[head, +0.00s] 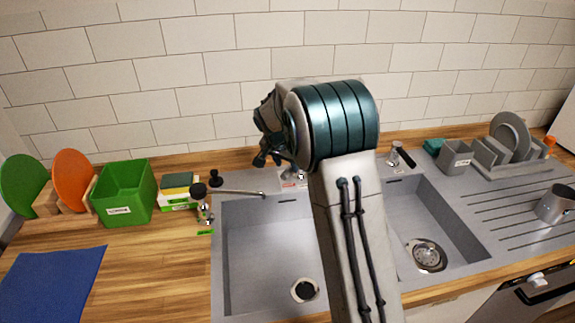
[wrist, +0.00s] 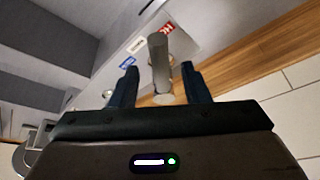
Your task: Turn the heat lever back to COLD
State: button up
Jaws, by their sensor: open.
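The heat lever (wrist: 158,55) is a grey rod in the wrist view. It stands between the two dark fingers of my gripper (wrist: 159,70), with a gap on each side. My gripper is open around it, and I see no contact. A red label (wrist: 168,27) is just beside the lever's upper end in the picture. The label wording is too small to read surely. In the head view my gripper (head: 266,155) is at the sink's back edge, and my arm hides most of that spot.
A double sink (head: 262,240) fills the middle of the wooden counter. A green bin (head: 125,195) is at left, a dish rack (head: 490,158) at right. The tiled wall is close behind.

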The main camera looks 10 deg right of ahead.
aim_at(291, 171)
jog(key=shift+x, duration=1.35)
grip_shut()
jog(key=shift+s+d+f+n+b, duration=0.1)
jog(key=shift+s+d+n+b, duration=0.25)
jog(key=shift+n+b, duration=0.2)
jog(key=shift+s+d+n+t+y+b, duration=0.35)
jog(key=shift+d+n+y, duration=0.3)
jog(key=shift+n, duration=0.2)
jog(key=shift+w, duration=0.1)
grip_release()
jog(key=b+v, duration=0.2)
jog(key=v, duration=1.2)
jog(key=shift+a, duration=0.2)
